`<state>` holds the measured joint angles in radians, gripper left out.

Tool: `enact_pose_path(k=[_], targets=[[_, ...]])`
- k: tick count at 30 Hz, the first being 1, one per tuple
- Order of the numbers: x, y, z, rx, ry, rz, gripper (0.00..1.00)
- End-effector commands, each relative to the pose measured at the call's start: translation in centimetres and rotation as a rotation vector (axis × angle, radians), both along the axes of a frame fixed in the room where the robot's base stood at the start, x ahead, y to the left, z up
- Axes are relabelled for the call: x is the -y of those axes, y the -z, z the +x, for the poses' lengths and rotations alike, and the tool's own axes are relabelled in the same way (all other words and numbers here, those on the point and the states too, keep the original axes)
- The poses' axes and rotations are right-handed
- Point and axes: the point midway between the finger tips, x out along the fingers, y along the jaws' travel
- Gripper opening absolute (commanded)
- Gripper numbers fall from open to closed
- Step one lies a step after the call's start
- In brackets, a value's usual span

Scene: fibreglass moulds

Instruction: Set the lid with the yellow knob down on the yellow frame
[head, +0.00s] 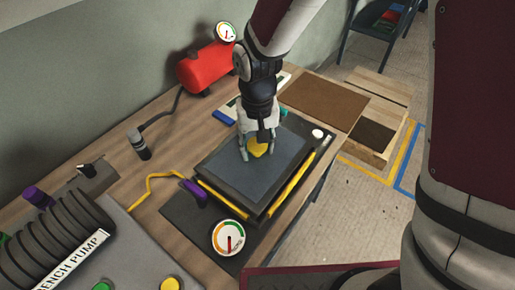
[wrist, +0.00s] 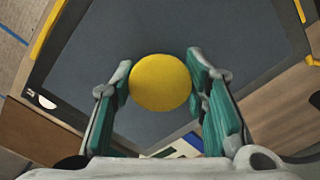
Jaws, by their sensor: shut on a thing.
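My gripper (head: 256,143) is shut on the yellow knob (head: 258,149) of the dark grey lid (head: 229,172). In the wrist view the knob (wrist: 160,82) sits between the green finger pads, with the lid (wrist: 225,38) behind it. The lid looks level and lies over the yellow frame (head: 285,196). Yellow strips of the frame show along the lid's right and front edges; the rest is hidden beneath it. In the wrist view the frame (wrist: 44,32) shows at the upper left. I cannot tell whether the lid touches the frame.
A dial gauge (head: 228,237) and a purple-handled tool with a yellow hose (head: 193,188) are close to the lid's front left. A red tank (head: 209,68) stands behind. A brown board (head: 322,100) lies at the back right. A bench pump (head: 60,240) is at the left front.

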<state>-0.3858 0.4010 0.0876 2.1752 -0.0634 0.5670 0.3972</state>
Motion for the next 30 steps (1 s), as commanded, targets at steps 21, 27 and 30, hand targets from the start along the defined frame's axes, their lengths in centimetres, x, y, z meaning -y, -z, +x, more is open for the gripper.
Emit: enact_pose_path(k=[21,27,30], targets=[[0.0,2.3,0.0,0.0,0.001,0.0,0.61],[0.0,2.2,0.0,0.0,0.001,0.0,0.61],[0.0,1.7,0.0,0.001,0.001,0.0,0.61]])
